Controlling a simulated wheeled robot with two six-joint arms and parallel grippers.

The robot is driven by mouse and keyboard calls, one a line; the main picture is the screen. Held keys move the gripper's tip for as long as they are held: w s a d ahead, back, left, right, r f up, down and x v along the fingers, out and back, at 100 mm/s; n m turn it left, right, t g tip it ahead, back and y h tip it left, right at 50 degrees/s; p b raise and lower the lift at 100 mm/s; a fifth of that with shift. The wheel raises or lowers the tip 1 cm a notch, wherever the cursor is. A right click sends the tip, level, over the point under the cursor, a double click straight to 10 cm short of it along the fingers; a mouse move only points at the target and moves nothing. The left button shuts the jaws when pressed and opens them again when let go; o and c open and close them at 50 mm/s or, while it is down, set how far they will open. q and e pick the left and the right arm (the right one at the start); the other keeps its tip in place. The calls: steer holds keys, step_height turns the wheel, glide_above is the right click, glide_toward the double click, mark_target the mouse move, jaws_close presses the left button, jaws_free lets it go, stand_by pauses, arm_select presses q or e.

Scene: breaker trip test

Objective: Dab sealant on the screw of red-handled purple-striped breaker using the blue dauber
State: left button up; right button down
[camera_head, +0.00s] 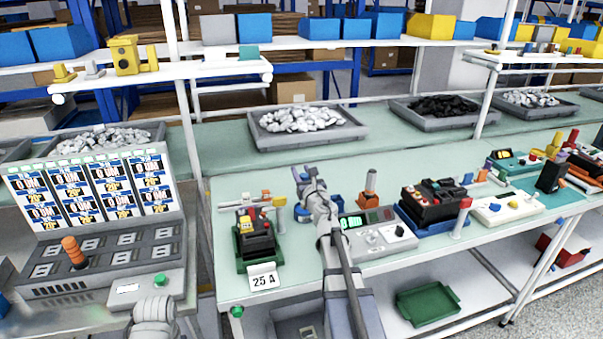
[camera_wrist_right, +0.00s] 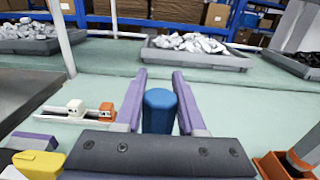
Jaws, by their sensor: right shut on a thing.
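My right gripper (camera_head: 300,174) is above the middle of the green bench. In the right wrist view its purple fingers (camera_wrist_right: 160,105) are shut on the blue dauber (camera_wrist_right: 158,112), which stands upright between them. A dark breaker (camera_head: 258,232) with yellow and red parts sits in a green holder (camera_head: 243,262) left of the gripper. Its stripe colour and screw are too small to tell in the head view. In the right wrist view a purple piece (camera_wrist_right: 30,141) and a yellow piece (camera_wrist_right: 38,162) show at lower left.
A black device (camera_head: 435,203) sits in a blue tray further right. A "25 A" card (camera_head: 263,278) stands at the front edge. A parts tray (camera_head: 262,137) lies behind.

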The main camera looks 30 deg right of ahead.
steer(key=shift+f+b, duration=0.55)
steer(key=shift+f, duration=0.05)
stand_by(0.5)
steer(key=shift+r, duration=0.1)
stand_by(0.4)
step_height(320, 180, up, 7)
steer(key=p, duration=0.7)
steer(key=shift+r, duration=0.1)
stand_by(0.4)
steer(key=shift+r+p, duration=0.95)
steer(key=shift+p, duration=0.15)
steer(key=shift+f, duration=0.1)
step_height(320, 180, down, 8)
steer(key=b, duration=0.8)
steer(key=shift+f+b, duration=0.55)
steer(key=shift+b, duration=0.05)
